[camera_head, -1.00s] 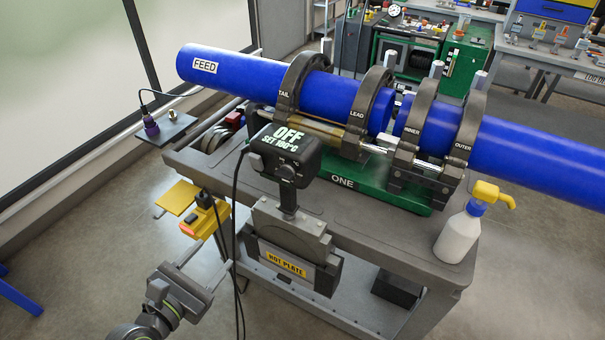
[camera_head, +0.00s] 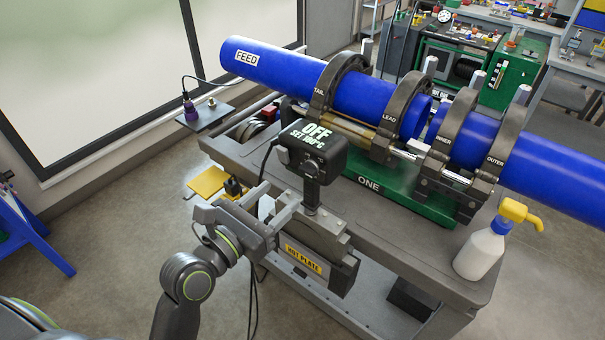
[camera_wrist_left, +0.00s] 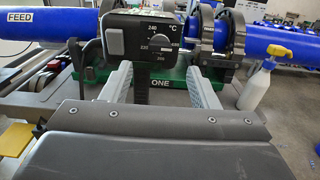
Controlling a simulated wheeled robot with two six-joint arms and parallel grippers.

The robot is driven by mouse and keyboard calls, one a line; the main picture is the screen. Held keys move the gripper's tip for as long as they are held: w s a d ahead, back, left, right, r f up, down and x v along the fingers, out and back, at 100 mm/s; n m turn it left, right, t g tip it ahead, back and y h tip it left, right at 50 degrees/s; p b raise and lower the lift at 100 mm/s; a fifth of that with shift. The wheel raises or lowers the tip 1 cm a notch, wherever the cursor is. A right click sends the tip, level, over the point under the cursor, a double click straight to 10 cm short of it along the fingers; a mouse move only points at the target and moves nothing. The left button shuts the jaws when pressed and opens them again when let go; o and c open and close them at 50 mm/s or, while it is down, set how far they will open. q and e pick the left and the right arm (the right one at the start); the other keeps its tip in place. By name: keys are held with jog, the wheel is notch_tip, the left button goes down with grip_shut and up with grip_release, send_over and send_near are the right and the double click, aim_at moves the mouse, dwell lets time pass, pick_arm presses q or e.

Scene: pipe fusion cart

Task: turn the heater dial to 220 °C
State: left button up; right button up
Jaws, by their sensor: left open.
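The heater's black control head (camera_head: 316,152) stands above the hot plate (camera_head: 304,258), hung on the cart's side. Its display reads OFF, with a set temperature that looks like 100 °C. The round black dial (camera_wrist_left: 162,45) is on the head's front face, with 240 printed above it and smaller scale numbers around it; its exact setting is too small to read. My left gripper (camera_head: 275,204) is open and empty, just in front of and below the head. In the left wrist view its two fingers (camera_wrist_left: 158,82) are spread, with the heater's stem showing between them. My right gripper is not in view.
Blue pipes (camera_head: 375,100) lie in the clamps on the green base (camera_head: 405,195) behind the heater. A spray bottle (camera_head: 482,250) stands at the cart's right corner. A yellow plate (camera_head: 208,181) and dark cables are beside the gripper.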

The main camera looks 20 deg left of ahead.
aim_at(305, 173)
pick_arm(q)
jog(key=p+x, duration=0.1)
jog(key=x, duration=0.7)
jog(key=shift+w+d, duration=0.15)
jog(key=shift+w, duration=0.25)
jog(key=c, duration=1)
